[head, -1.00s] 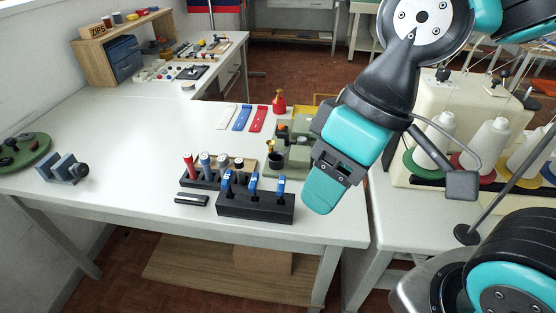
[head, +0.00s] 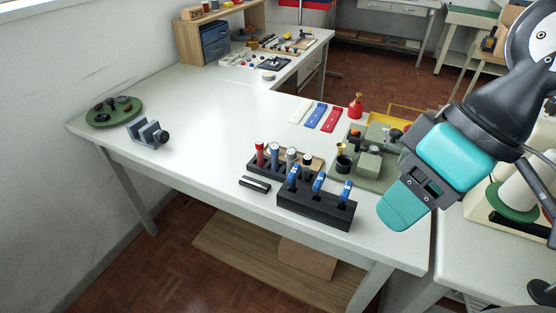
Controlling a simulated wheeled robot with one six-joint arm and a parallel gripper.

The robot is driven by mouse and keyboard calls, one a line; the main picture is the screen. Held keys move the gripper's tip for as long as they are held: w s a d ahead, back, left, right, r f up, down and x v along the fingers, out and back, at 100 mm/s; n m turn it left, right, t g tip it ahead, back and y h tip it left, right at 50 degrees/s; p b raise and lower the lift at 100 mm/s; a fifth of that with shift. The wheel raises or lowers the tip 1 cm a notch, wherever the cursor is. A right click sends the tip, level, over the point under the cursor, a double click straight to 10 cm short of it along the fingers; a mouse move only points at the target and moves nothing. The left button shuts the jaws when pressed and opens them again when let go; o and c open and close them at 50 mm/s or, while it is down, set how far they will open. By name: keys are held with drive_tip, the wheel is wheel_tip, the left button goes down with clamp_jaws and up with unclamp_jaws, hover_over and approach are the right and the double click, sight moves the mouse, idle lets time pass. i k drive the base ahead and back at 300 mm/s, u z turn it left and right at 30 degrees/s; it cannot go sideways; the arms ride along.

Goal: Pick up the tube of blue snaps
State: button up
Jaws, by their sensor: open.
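The tube of blue snaps (head: 275,152) stands upright in a black rack (head: 258,173) on the white table. It is between a red-topped tube (head: 260,155) on its left and a grey tube (head: 291,158) on its right. A dark tube (head: 307,166) stands at the right end. My gripper (head: 398,208) hangs over the table's front right part, to the right of the rack and well apart from the tubes. It is open and holds nothing that I can see. The gap between its fingers is hard to see from this side.
A black block (head: 318,209) with several blue-handled tools stands in front of the rack, nearest my gripper. A green-based press (head: 368,165) is behind it. The table's left middle is clear around the grey vice (head: 148,133).

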sight(275, 148)
drive_tip(key=u, duration=2.35)
drive_tip(key=i, duration=1.05)
drive_tip(key=z, duration=2.15)
